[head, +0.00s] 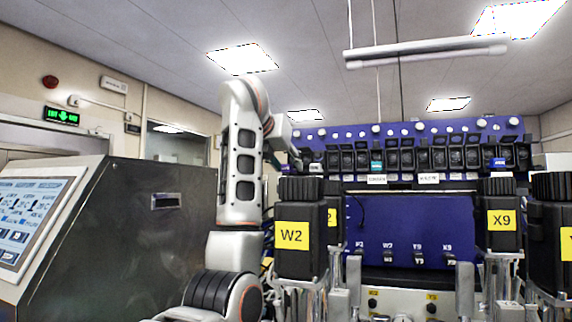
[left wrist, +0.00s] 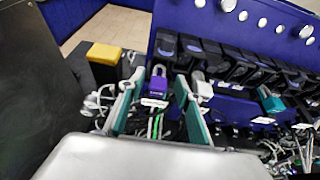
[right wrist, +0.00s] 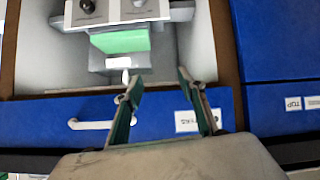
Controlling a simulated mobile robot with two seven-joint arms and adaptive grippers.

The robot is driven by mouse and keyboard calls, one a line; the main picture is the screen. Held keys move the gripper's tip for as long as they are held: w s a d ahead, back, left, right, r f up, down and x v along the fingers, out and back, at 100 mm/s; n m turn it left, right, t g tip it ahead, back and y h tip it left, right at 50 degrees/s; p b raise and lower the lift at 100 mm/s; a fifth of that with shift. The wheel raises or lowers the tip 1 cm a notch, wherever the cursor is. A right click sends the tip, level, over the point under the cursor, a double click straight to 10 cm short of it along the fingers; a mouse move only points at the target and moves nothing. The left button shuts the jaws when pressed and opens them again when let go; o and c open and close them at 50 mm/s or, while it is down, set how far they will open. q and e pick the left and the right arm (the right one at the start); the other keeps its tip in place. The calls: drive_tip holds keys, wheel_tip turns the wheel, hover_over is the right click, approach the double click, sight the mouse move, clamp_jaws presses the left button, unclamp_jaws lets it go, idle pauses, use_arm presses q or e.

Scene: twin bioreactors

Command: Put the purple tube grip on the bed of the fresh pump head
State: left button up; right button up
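The purple tube grip (left wrist: 158,86) shows in the left wrist view at the near end of the row of black pump heads (left wrist: 218,66). It lies between the two teal fingers of my left gripper (left wrist: 158,76), with gaps on both sides, so the gripper is open. I cannot tell whether the grip rests on a bed. In the head view my left gripper (head: 297,164) is at the left end of the pump row, and I cannot make out the purple grip there. My right gripper (right wrist: 157,84) is open and empty above a blue drawer front. I cannot tell which pump head is the fresh one.
A white grip (left wrist: 203,88) is close beside the right finger, and a teal one (left wrist: 270,101) is farther along. A steel cabinet (head: 140,220) stands left. Tubes hang below the pumps.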

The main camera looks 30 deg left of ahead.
use_arm(q)
drive_tip(key=shift+a, duration=0.15)
drive_tip(key=shift+r, duration=0.3)
drive_tip(key=b+v, duration=0.5)
drive_tip(key=v, duration=0.6)
drive_tip(key=shift+s, duration=0.4)
use_arm(e)
wheel_tip(320, 180, down, 5)
drive_tip(key=shift+d+f, duration=0.1)
drive_tip(key=shift+f, duration=0.05)
drive_tip(key=shift+w+r, duration=0.15)
drive_tip(key=shift+r, duration=0.15)
